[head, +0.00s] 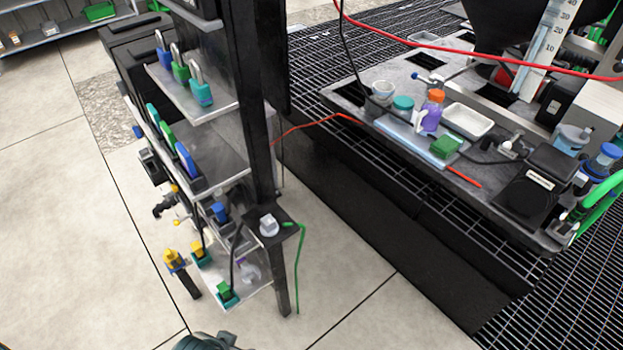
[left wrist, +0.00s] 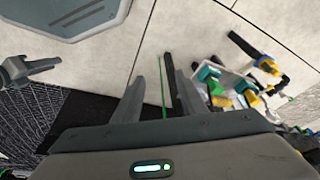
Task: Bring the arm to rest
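My left gripper (left wrist: 160,82) shows in the left wrist view. Its two grey fingers stand well apart with nothing between them, only pale floor and a dark post with a thin green line beyond. In the head view I cannot make out either gripper; a dark rounded shape at the bottom edge looks like part of me. At the left edge of the wrist view a grey pronged part (left wrist: 25,70) looks like my right gripper, but it is too small and cut off to tell its state.
A dark shelf rack (head: 262,140) holds padlocks (head: 182,70) and colored tags on its shelves. Yellow and green items sit low on it, and show at the right of the wrist view. A workbench (head: 375,125) with bottles and a tray (head: 468,121) stands right. Floor is clear left.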

